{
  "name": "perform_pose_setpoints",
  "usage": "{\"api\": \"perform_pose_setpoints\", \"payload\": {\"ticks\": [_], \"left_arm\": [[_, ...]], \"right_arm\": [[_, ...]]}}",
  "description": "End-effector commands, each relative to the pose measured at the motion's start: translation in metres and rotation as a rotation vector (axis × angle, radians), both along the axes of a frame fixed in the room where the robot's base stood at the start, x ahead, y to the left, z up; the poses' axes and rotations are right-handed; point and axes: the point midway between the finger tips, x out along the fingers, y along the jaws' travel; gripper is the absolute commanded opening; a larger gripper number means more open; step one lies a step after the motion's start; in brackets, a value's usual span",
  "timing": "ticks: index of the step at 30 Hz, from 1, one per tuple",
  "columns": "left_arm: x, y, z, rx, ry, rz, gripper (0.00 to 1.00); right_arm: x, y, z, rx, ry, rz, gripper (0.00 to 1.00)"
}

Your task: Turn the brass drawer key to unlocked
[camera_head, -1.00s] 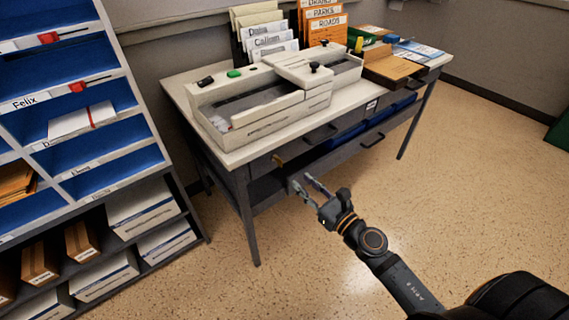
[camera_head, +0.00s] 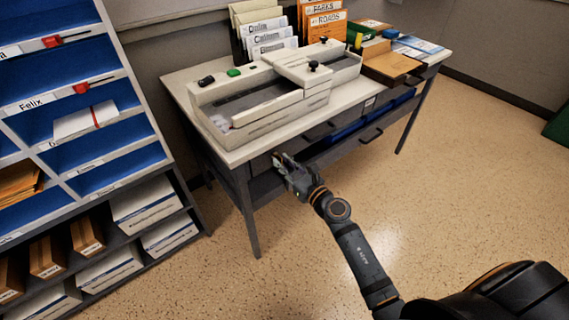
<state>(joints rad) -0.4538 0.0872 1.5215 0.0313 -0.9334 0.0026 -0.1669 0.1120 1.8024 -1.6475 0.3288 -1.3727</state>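My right gripper (camera_head: 281,160) is at the front of the dark grey desk (camera_head: 243,181), at the left end of its drawer front. Its fingertips reach the spot where the small brass key showed a second ago. The key is now hidden behind or between the fingers, so I cannot see which way it is turned. The fingers look close to the drawer front, but I cannot tell whether they are open or shut on the key. My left gripper is not in view.
A long beige box (camera_head: 262,112) and upright files stand on the desk. Dark handles (camera_head: 371,136) stick out from the front. A shelf unit (camera_head: 103,178) stands at the left.

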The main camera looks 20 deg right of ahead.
Motion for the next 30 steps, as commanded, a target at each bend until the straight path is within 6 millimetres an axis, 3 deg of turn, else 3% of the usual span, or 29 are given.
{"api": "perform_pose_setpoints", "payload": {"ticks": [1, 3, 17, 30], "left_arm": [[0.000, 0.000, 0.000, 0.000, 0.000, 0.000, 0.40], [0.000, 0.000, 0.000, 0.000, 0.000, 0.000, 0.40], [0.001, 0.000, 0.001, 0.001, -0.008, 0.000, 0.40], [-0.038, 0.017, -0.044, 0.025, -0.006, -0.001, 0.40]], "right_arm": [[0.000, 0.000, 0.000, 0.000, 0.000, 0.000, 0.09], [0.000, 0.000, 0.000, 0.000, 0.000, 0.000, 0.00], [0.000, 0.000, 0.001, 0.029, 0.012, 0.000, 0.00], [0.000, -0.001, 0.003, 0.325, 0.119, -0.001, 0.00]]}}
